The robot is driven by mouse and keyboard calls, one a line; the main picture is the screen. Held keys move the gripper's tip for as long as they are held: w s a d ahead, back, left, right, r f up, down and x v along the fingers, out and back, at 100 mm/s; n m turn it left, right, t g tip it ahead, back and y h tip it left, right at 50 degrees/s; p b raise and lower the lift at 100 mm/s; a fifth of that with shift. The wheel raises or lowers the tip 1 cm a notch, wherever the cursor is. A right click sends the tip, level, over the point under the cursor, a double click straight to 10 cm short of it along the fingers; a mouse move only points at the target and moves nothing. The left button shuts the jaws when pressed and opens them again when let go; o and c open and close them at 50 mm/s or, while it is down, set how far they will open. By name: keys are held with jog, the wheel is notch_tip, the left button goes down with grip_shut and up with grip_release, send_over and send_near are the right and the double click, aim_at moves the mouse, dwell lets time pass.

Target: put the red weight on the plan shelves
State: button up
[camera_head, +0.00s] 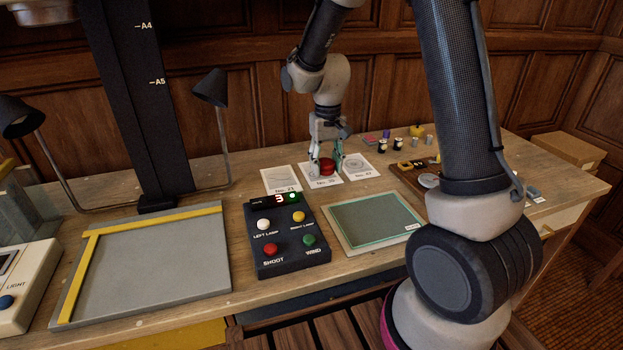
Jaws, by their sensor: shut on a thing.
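The red weight (327,165) is a small round red piece above the middle one of three white cards (321,181) at the back of the table. My gripper (327,163) points down from above with its fingers on both sides of the weight, shut on it. I cannot tell whether the weight touches the card or is slightly raised. I cannot identify the plan shelves with certainty in this view.
A black control box (284,236) with coloured buttons stands in front of the cards. A green mat (373,220) lies right of it, a grey board (146,262) left. Small bottles (383,145) and a brown tray (411,180) are right. Two lamps (212,88) stand left.

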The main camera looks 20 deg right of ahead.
send_over(324, 200)
notch_tip(324, 200, down, 6)
jog(key=shift+f, duration=1.95)
jog(key=shift+f, duration=0.1)
jog(key=o, duration=1.4)
